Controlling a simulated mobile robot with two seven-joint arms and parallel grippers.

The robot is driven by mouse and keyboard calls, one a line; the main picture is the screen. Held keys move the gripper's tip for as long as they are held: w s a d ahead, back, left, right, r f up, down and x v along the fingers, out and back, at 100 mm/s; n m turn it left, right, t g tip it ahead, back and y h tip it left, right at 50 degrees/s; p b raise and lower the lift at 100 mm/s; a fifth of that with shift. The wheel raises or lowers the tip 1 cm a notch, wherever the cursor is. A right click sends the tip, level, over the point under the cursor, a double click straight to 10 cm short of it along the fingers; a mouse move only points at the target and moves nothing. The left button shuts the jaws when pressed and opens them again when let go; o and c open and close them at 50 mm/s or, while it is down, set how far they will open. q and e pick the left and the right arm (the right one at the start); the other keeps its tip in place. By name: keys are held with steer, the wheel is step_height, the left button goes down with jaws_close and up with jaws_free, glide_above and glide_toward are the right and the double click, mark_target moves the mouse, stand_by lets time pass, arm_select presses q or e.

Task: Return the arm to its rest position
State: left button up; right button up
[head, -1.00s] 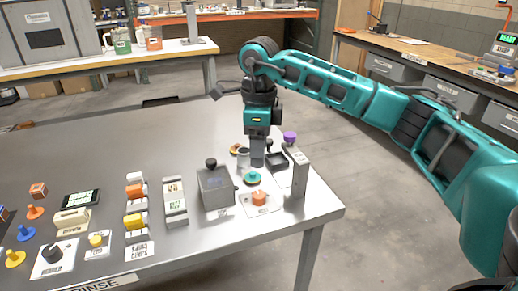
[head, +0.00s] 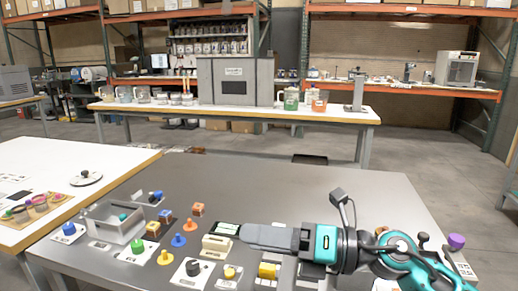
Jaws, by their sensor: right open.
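My right gripper (head: 243,233) is at the lower middle of the head view, with its teal arm coming in from the lower right. Its grey fingers point left, above the grey table (head: 290,190). The fingers overlap in this side-on view, and I see nothing held between them. The fingertips appear near a small dark device with a screen (head: 226,228) and a cream block (head: 215,246); I cannot tell the height above them. My left gripper is not in view. My forearm hides part of the table's right side.
A grey open bin (head: 112,225), a black knob (head: 193,268), a yellow button (head: 230,272) and small coloured pieces stand on the table's left and front. A purple knob (head: 456,241) is at the right. The table's back half is clear.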

steer(key=w+d+r+m+t+h, duration=0.1)
steer(key=w+d+m+t+h, duration=0.2)
steer(key=m+t, duration=0.6)
steer(key=d+r+m+t+h, duration=0.1)
steer(key=d+m+t+h, duration=0.35)
steer(key=m, duration=0.75)
steer(key=s+d+f+m+h, duration=0.2)
steer(key=d+f+m+h, duration=0.7)
steer(key=f+m, duration=0.25)
steer(key=s+d+f+m+g+h, duration=0.15)
steer(key=s+f+m+g, duration=0.25)
steer(key=s+f+g, duration=0.55)
steer(key=s+d+f+m+g, duration=0.2)
steer(key=s+f+m+g, duration=0.3)
steer(key=s, duration=0.7)
arm_select(q)
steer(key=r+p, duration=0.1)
steer(key=p, duration=0.1)
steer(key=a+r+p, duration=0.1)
steer(key=p, duration=0.1)
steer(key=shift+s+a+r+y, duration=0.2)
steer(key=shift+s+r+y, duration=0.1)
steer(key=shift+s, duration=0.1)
arm_select(e)
steer(key=w+a+f+n+t+y, duration=0.2)
steer(key=w+a+f+t, duration=0.1)
steer(key=w+f+t, duration=0.3)
steer(key=shift+w+t, duration=0.7)
steer(key=shift+t, duration=0.3)
